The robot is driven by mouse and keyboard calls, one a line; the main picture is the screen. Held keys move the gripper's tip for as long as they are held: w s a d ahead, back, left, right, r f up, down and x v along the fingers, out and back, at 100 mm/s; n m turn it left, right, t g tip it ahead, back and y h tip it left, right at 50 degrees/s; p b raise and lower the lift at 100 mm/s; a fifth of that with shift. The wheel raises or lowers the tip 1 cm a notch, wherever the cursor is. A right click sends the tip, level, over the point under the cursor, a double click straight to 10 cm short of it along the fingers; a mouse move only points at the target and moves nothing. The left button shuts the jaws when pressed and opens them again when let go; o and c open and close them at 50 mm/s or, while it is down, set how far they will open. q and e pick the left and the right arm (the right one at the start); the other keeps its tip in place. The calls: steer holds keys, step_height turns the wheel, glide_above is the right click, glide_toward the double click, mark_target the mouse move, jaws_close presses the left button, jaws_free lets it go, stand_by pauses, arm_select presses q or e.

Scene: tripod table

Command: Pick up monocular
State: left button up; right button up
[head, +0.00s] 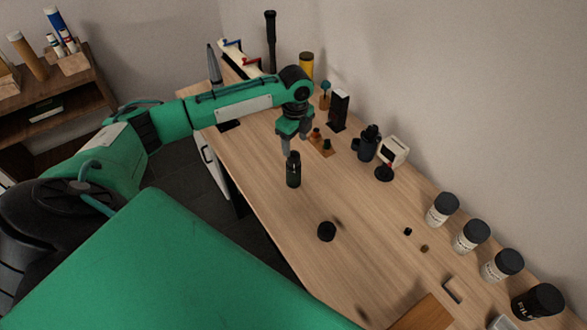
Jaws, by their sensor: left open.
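A small black upright cylinder (293,172), which looks like the monocular, stands on the wooden table (270,215) near its left edge. My left gripper (295,146) points down with its fingers apart, close above the top of this cylinder. The fingertips overlap the area just over its top in the picture, and I cannot tell whether they touch it. Nothing is seen held. My right gripper is not in view.
A black round cap (326,231) lies in front. A dark bottle-like device (368,143), a black box (339,110) and a small wooden stand (321,146) are behind to the right. Lidded jars (473,236) line the wall side. Table around the cylinder is clear.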

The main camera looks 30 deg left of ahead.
mark_target(294, 155)
arm_select(q)
steer(key=shift+f, duration=0.95)
steer(key=shift+a+f+p, duration=0.1)
steer(key=shift+f+p, duration=0.4)
steer(key=shift+f, duration=0.05)
steer(key=f, duration=0.1)
steer(key=f+p, duration=0.1)
steer(key=f, duration=0.1)
steer(key=shift+w+a+f+p, duration=0.15)
steer(key=shift+a+f+p, duration=0.1)
steer(key=shift+f+p, duration=0.05)
steer(key=shift+f, duration=0.45)
jaws_close()
